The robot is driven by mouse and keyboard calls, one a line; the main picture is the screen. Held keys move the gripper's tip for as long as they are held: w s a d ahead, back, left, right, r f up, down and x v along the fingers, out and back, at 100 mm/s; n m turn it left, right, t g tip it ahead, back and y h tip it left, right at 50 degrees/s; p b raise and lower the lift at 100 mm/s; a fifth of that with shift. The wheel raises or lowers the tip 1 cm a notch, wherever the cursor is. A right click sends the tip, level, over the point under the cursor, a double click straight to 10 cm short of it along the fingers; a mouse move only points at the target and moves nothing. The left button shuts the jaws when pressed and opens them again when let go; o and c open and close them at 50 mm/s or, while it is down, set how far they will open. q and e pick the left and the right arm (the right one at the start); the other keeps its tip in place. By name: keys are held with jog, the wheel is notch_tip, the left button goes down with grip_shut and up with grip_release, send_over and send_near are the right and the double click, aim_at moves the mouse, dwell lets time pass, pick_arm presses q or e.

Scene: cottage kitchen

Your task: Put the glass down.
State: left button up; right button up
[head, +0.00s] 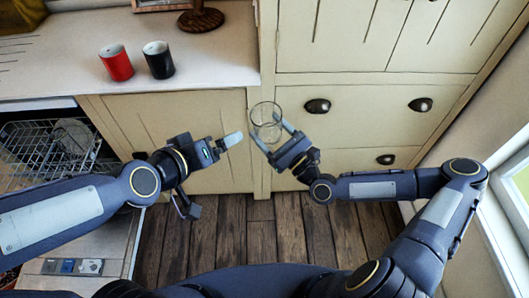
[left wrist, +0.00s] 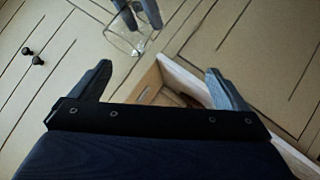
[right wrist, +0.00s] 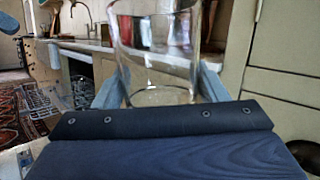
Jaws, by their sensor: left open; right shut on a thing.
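A clear glass (head: 266,121) is held in my right gripper (head: 272,140), in front of the cream cabinets and below the countertop's level edge in the head view. In the right wrist view the glass (right wrist: 155,50) stands upright between the two fingers, which are shut on it. The glass (left wrist: 125,38) also shows at the top of the left wrist view. My left gripper (head: 222,148) is open and empty, to the left of the glass in the head view. In the left wrist view its fingers (left wrist: 165,85) are wide apart with nothing between them.
The pale countertop (head: 60,55) at upper left bears a red cup (head: 116,63), a black cup (head: 158,60) and a dark wooden stand (head: 201,18). The counter right of the black cup is clear. An open dishwasher rack (head: 50,145) is at left. Drawers with dark handles (head: 317,106) are at right.

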pick_arm(q)
jog(key=w+d+f+t+y, duration=0.1)
jog(key=w+d+f+t, duration=0.15)
jog(key=d, duration=0.45)
jog(key=m+t+y, duration=0.2)
jog(key=t, duration=0.3)
send_near(271, 107)
jog(key=w, duration=0.3)
jog(key=w+d, duration=0.1)
jog(key=w, duration=0.3)
jog(key=shift+d+f, duration=0.15)
pick_arm(e)
jog(key=shift+c, duration=0.2)
pick_arm(q)
jog(key=shift+s, duration=0.1)
jog(key=c, duration=1.1)
pick_arm(e)
jog(key=shift+o, duration=0.2)
pick_arm(q)
jog(key=shift+d, duration=0.1)
jog(key=shift+c, duration=1.3)
pick_arm(e)
jog(key=o, duration=0.8)
jog(key=shift+c, duration=0.2)
jog(key=o, duration=0.5)
jog(key=shift+c, duration=0.2)
